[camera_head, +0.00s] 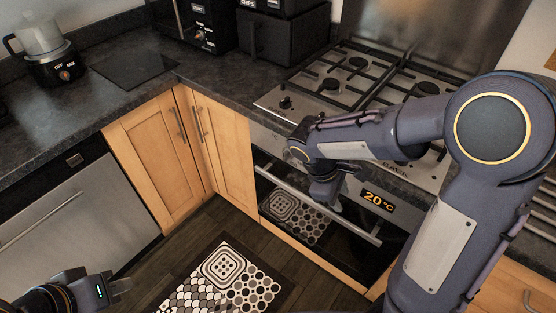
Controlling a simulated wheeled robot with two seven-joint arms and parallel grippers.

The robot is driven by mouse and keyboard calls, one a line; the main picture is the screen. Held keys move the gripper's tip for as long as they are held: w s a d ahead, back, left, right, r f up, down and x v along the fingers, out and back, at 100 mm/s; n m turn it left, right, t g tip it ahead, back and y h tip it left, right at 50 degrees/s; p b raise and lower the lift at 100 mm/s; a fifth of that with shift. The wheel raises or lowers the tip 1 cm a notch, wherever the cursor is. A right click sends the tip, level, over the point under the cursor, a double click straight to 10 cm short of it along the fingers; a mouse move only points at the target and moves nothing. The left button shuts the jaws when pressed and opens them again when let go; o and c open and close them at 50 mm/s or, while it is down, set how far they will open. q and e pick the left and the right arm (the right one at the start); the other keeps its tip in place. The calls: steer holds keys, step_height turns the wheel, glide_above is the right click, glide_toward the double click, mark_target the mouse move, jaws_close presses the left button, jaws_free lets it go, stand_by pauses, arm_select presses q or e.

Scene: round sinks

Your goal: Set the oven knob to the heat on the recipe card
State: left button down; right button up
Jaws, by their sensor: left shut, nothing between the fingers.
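The oven (345,240) stands under the gas hob, with its door shut. Its display (379,201) reads 20 °C in orange. My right arm reaches in from the right across the hob, and my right gripper (330,197) points down in front of the oven's control panel, left of the display. I cannot make out its fingers or whether it touches a knob. The oven knob is not seen apart from the arm and may be hidden behind it. My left gripper (122,285) is shut and empty, low at the left above the floor. No recipe card is seen.
The oven's handle bar (320,206) sticks out below my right gripper. The gas hob (345,80) is above, with a black knob (285,103) at its left. A blender (45,45) stands on the dark counter (60,130). A patterned mat (228,275) lies on the floor.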

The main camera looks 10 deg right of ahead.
steer(key=w+a+f+n+t+h, duration=0.2)
steer(key=w+n+h, duration=0.1)
steer(key=w+n, duration=0.15)
steer(key=w+a+f+n+t+h, duration=0.1)
steer(key=w+a+f+n+h, duration=0.15)
steer(key=w+h, duration=0.2)
steer(key=n+t+h, duration=0.2)
steer(key=n+t, duration=0.7)
glide_toward(284, 157)
steer(key=x, duration=0.8)
steer(key=shift+w+d+p, duration=0.15)
steer(key=shift+p, duration=0.15)
jaws_close()
